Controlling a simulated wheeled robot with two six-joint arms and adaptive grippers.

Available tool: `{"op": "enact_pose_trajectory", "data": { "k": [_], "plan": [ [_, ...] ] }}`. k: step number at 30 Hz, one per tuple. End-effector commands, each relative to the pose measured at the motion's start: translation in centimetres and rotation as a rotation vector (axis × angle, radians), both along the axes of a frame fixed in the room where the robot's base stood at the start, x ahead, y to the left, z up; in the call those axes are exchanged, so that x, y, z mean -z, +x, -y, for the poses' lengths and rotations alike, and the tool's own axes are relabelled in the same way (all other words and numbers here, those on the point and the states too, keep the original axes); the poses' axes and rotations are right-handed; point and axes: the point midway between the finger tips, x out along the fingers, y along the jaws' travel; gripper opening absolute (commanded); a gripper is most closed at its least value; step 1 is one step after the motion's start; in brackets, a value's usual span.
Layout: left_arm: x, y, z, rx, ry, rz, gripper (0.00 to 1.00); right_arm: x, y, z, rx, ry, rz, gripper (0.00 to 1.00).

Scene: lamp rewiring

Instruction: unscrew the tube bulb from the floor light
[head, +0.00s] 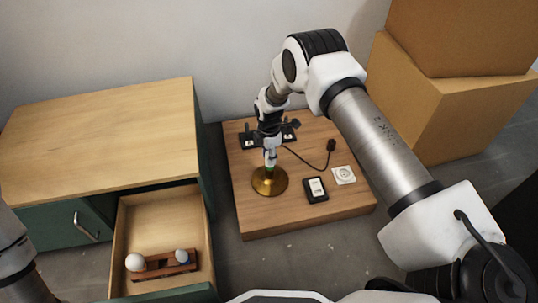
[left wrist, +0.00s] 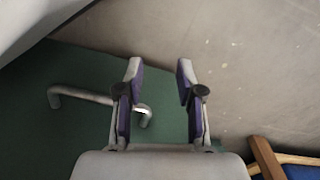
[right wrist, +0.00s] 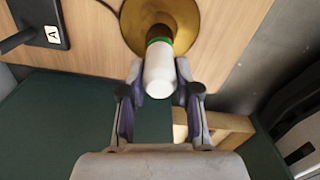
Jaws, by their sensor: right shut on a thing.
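The floor light has a round brass base (head: 268,184) on the low wooden platform; its base also shows in the right wrist view (right wrist: 205,22). The tube bulb (right wrist: 159,72) is a white cylinder with a green band at its lamp end, in line with the light's stem. My right gripper (right wrist: 160,80) is shut on the bulb, one finger on each side. In the head view this gripper (head: 270,146) is above the brass base and hides part of the light. Whether the bulb is still threaded cannot be told. My left gripper (left wrist: 159,70) is open and empty near a metal handle (left wrist: 80,95).
The platform (head: 290,218) also carries a black labelled device (head: 316,189), a white square plate (head: 344,175) and a corded black plug (head: 331,146). Left, an open drawer (head: 135,215) holds a rack with white bulbs (head: 135,262). Cardboard boxes (head: 425,105) stand right.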

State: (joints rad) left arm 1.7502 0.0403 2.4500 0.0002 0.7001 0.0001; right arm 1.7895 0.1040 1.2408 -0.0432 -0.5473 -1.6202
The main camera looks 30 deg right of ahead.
Motion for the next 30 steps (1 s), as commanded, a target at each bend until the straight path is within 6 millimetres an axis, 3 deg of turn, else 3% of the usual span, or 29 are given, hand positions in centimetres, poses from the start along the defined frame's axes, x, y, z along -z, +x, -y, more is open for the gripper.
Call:
{"op": "enact_pose_trajectory", "data": {
  "k": [7,10,20,27,30],
  "plan": [
    [0.5,0.0,0.0,0.0,0.0,0.0,0.37,0.2,-0.3,0.1,-0.507,0.001,-0.005,0.01],
    [0.5,0.0,0.0,0.0,0.0,0.0,0.37,0.1,-0.3,0.1,-0.601,0.002,-0.005,0.01],
    [0.7,0.0,0.0,0.0,0.0,0.0,0.37,0.2,-0.4,0.1,-0.674,0.001,-0.005,0.01],
    [1.3,0.0,0.0,0.0,0.0,0.0,0.37,0.2,-0.4,0.2,-1.174,0.002,-0.004,0.01],
    [1.4,0.0,0.0,0.0,0.0,0.0,0.37,0.1,-0.5,0.2,-1.292,0.002,-0.004,0.01]
  ]
}}
